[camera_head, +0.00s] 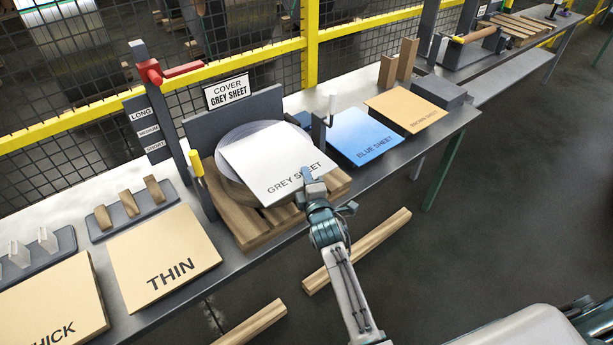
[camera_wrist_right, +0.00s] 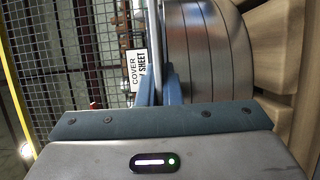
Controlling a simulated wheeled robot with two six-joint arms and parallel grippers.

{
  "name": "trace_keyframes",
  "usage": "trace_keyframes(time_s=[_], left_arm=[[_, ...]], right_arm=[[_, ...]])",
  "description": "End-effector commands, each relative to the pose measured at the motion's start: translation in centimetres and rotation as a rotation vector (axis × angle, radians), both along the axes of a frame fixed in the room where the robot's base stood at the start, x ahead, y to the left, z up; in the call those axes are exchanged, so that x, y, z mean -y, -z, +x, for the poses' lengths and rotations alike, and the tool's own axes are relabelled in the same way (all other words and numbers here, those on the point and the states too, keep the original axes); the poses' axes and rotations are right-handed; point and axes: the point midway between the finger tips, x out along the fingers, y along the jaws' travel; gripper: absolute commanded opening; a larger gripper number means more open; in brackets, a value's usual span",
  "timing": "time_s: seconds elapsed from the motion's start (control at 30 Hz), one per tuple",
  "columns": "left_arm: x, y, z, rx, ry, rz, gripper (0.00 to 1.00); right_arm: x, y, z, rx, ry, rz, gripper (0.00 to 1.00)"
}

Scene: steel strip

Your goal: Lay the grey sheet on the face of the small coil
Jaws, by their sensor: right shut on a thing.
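The grey sheet (camera_head: 272,160), pale and lettered GREY SHEET, is over the face of the small coil (camera_head: 232,186), whose rim shows at the sheet's left and top. My right gripper (camera_head: 307,176) is shut on the sheet's near edge. In the right wrist view the sheet (camera_wrist_right: 157,40) is seen edge-on beside the coil's banded side (camera_wrist_right: 205,50), very close to it; I cannot tell if they touch. My left gripper is not in view.
The coil lies on a wooden pallet (camera_head: 330,184), before a COVER GREY SHEET sign (camera_head: 227,91). A blue sheet (camera_head: 360,136) and brown sheet (camera_head: 407,108) lie to the right. A THIN board (camera_head: 160,255) lies left. A post with a red arm (camera_head: 150,72) stands behind.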

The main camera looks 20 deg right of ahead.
Motion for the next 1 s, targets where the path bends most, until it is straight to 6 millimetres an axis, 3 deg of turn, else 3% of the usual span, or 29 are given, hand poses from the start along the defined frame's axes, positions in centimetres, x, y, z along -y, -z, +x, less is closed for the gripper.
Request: trace_keyframes(time_s=[0.67, 0.8, 1.0], left_arm=[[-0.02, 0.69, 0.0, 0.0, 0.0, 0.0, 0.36], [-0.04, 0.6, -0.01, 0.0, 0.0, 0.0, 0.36], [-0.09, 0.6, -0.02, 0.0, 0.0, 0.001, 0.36]], right_arm=[[0.0, 0.78, 0.01, 0.001, 0.0, 0.001, 0.0], [0.0, 0.69, 0.01, 0.001, 0.0, 0.0, 0.29], [0.01, 0.71, 0.0, 0.001, 0.0, 0.0, 0.31]])
